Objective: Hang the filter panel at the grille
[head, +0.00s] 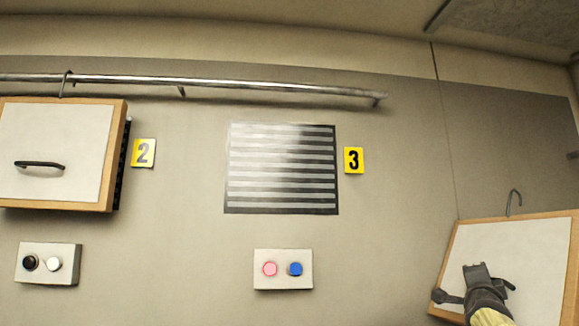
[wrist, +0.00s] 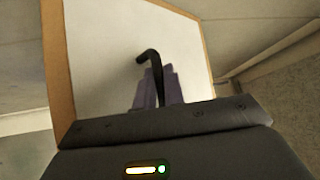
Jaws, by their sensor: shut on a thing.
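A filter panel (head: 535,255) with a white face, wooden frame and a hook on top is at the lower right of the head view. My gripper (head: 478,285) is in front of its face, shut on its handle. The wrist view shows the white face (wrist: 105,60) and the black handle (wrist: 152,70) between my fingers (wrist: 158,92). The panel is a little tilted. The grille (head: 281,170), dark with light slats, is on the wall beside the yellow number 3 sign (head: 354,160). The panel is to the right of the grille and lower, apart from it.
A metal rail (head: 230,84) runs along the wall above the grille. A button box (head: 283,282) is below the grille. The rail above the grille is free.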

